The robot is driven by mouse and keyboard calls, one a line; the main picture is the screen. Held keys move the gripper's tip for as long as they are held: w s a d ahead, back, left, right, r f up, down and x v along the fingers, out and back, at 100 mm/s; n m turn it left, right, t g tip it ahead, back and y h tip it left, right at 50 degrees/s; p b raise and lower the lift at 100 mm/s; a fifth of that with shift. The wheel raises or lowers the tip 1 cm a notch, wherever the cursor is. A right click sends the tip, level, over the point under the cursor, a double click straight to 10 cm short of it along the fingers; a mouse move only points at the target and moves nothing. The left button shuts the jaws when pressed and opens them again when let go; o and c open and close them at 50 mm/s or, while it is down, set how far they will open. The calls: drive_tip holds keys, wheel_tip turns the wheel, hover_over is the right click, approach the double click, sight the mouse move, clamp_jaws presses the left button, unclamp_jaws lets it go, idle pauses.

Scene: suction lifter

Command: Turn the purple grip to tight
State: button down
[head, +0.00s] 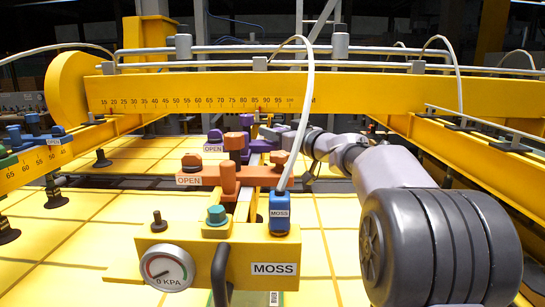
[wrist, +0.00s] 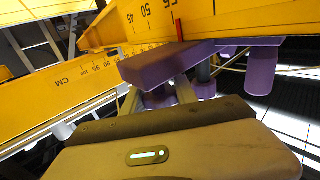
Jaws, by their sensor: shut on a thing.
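In the wrist view a purple block (wrist: 165,66) lies just beyond my gripper's body, with purple round parts (wrist: 262,76) below and to the right. My gripper (head: 281,134) reaches the clamp's right side and is shut on the purple grip. The fingertips and contact are mostly hidden, so I cannot tell how far the grip is turned.
An orange clamp (head: 230,175) with an OPEN label stands nearer. A blue MOSS block (head: 279,212), a gauge (head: 166,268) reading near 0 kPa and a white hose (head: 306,90) are in front. Yellow beams with scales (head: 200,97) surround the clamp.

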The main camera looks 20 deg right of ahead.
drive_tip(key=m+h+b, duration=0.1)
drive_tip(key=b, duration=0.1)
drive_tip(key=m+h+b, duration=0.1)
drive_tip(key=h+b, duration=0.1)
drive_tip(key=shift+d+f+t, duration=0.15)
drive_tip(key=shift+f+t, duration=0.15)
drive_tip(key=shift+d+r+m+h+b, duration=0.15)
drive_tip(key=shift+m+h+b, duration=0.3)
drive_tip(key=shift+h+b, duration=0.25)
drive_tip(key=shift+d+r+m+h+b, duration=0.1)
drive_tip(key=shift+m+h+b, duration=0.4)
drive_tip(key=shift+h, duration=0.3)
drive_tip(key=shift+r, duration=0.1)
drive_tip(key=c, duration=1)
unclamp_jaws()
